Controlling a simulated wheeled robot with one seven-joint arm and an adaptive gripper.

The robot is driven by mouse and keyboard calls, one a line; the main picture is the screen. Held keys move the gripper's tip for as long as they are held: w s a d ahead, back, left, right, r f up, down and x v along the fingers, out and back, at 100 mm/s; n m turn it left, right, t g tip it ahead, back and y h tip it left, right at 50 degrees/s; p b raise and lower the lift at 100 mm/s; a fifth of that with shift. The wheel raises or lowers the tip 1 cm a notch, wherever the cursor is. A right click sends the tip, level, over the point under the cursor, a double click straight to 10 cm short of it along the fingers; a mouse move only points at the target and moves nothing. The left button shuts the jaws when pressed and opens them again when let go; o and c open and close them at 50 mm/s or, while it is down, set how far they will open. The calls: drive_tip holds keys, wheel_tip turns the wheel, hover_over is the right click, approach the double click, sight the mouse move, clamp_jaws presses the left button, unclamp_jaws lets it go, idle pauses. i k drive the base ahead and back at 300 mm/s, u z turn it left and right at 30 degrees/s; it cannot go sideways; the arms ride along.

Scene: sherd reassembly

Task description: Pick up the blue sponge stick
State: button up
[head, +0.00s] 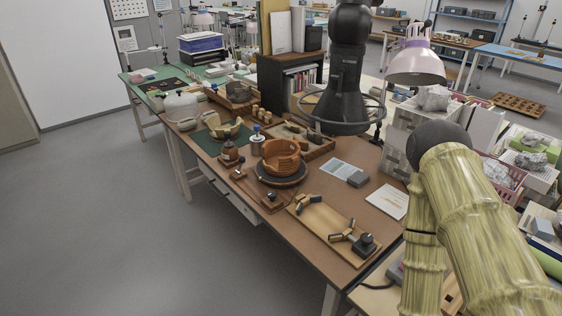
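A small item with a blue tip (256,128) stands upright at a pale jar (257,145) on the brown worktable, just behind the orange-brown bowl. It may be the blue sponge stick, but it is too small to tell for sure. My bamboo-patterned arm (470,220) fills the lower right of the head view. One link points down out of the bottom of the picture, and my gripper is not in view. The arm is well to the right of the blue-tipped item.
The ribbed bowl (281,157) sits on a dark round stand in front of the jar. A wooden tray (325,226) with dark clamps lies near the front edge. A grey block (357,179) lies beside a printed sheet. A large black fixture (345,85) with a ring overhangs the table's back.

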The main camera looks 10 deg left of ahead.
sight(256, 128)
drive_tip(key=u, duration=2.05)
drive_tip(key=i, duration=2.3)
drive_tip(key=z, duration=2.05)
